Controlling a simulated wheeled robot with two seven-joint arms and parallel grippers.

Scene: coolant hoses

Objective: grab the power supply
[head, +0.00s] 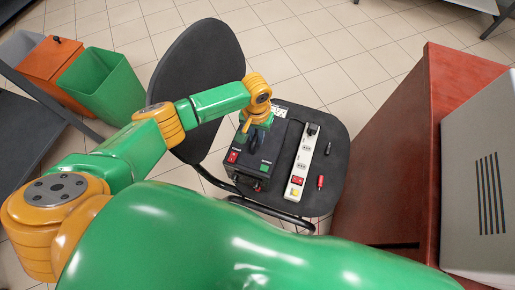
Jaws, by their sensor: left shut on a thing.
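The power supply (263,159) is a black box with a red switch and a green part on its front. It rests on the seat of a dark chair (333,184), or just over it; I cannot tell which. My left gripper (254,141) is at its top and shut on it, reaching in from the left. The fingertips are partly hidden by the wrist and the box. My right gripper is not in view.
A white power strip (302,162) lies right of the box, with small red (320,182) and black plugs nearby. The chair back (197,88) rises behind. A red-brown cabinet (405,150) stands right. A green bin (103,86) is at left.

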